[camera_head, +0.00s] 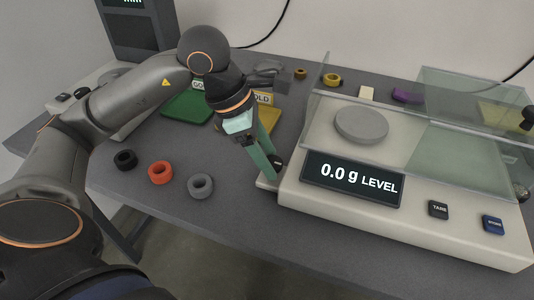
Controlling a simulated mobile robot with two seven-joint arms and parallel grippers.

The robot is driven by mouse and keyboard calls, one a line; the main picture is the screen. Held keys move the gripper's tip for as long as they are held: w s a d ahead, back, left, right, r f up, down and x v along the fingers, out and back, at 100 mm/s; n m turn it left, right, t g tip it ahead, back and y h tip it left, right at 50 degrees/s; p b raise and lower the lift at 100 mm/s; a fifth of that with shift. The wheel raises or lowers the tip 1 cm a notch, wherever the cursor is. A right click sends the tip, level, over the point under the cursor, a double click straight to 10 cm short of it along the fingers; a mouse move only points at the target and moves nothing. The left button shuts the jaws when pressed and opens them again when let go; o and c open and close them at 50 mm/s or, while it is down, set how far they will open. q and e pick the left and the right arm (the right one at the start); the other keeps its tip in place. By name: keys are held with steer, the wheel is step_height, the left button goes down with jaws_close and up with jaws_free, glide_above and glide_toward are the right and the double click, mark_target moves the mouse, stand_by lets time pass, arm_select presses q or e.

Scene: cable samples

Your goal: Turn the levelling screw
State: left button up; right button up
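The balance (300,193) stands at the right with a round grey pan (361,125). Its display (351,179) reads "0.0 g LEVEL". A small dark knob (277,161), which looks like the levelling screw, is at its left front corner, partly hidden by my fingers. My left gripper (272,166) points down at this corner with its greenish fingers on either side of the knob. I cannot tell whether they press on it. Another round knob (521,193) shows at the right end of the balance. I do not see my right gripper.
Black (125,160), orange (160,173) and grey (201,186) cable rings lie at the table's front left. A green tray (187,107) and a yellow tray (270,119) lie behind my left wrist. Clear glass panels (395,125) surround the pan.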

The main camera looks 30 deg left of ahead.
arm_select(q)
steer(key=shift+a+r, duration=0.1)
steer(key=shift+r, duration=0.2)
steer(key=p+v, duration=0.2)
steer(key=v, duration=1)
steer(key=shift+p, duration=0.3)
stand_by(0.8)
steer(key=shift+f, duration=0.1)
stand_by(0.5)
